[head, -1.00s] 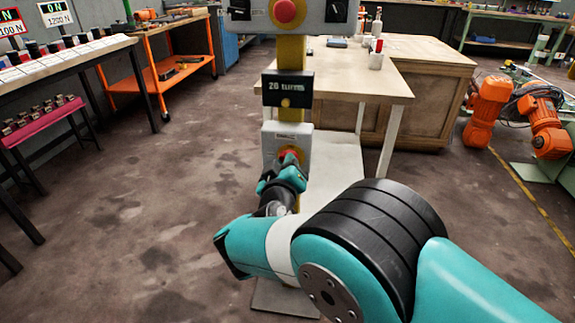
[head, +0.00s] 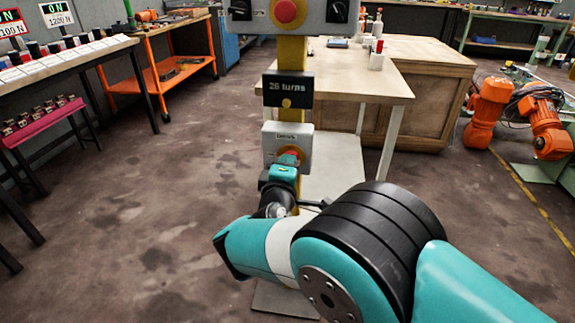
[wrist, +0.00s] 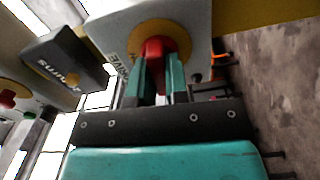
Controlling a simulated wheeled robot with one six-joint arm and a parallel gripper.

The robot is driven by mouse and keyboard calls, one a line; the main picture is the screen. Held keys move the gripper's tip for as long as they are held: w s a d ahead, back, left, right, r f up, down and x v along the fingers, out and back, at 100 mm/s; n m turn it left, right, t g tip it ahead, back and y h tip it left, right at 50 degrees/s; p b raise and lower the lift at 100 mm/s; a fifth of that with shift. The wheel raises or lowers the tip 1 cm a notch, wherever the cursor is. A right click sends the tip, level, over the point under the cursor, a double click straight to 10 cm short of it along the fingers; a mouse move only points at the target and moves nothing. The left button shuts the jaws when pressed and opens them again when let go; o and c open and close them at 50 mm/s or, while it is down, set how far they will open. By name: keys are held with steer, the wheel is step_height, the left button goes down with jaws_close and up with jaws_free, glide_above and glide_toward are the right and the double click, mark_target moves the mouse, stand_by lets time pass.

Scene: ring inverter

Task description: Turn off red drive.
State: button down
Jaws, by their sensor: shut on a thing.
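A red rotary handle (wrist: 158,50) sits on a yellow disc (wrist: 185,38) on a light grey switch box, with part of the word "DRIVE" readable in the wrist view. In the head view the box (head: 270,148) is on a yellow post, and my wrist partly covers the handle (head: 290,158). My gripper (wrist: 162,68) is shut on the handle, one teal finger on each side of it. In the head view my gripper (head: 285,172) reaches the front of the box from below.
A black "turns" sign (head: 288,90) hangs above the box. Higher on the post is a panel with a red mushroom button (head: 286,11) and a black knob (head: 338,10). A wooden-topped table (head: 360,85) stands behind. The floor to the left is open.

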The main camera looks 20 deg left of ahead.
steer(key=shift+n, duration=0.6)
steer(key=c, duration=1.1)
jaws_free()
steer(key=b+v, duration=0.6)
steer(key=v, duration=1.1)
steer(key=shift+s+f, duration=0.1)
steer(key=shift+s, duration=0.1)
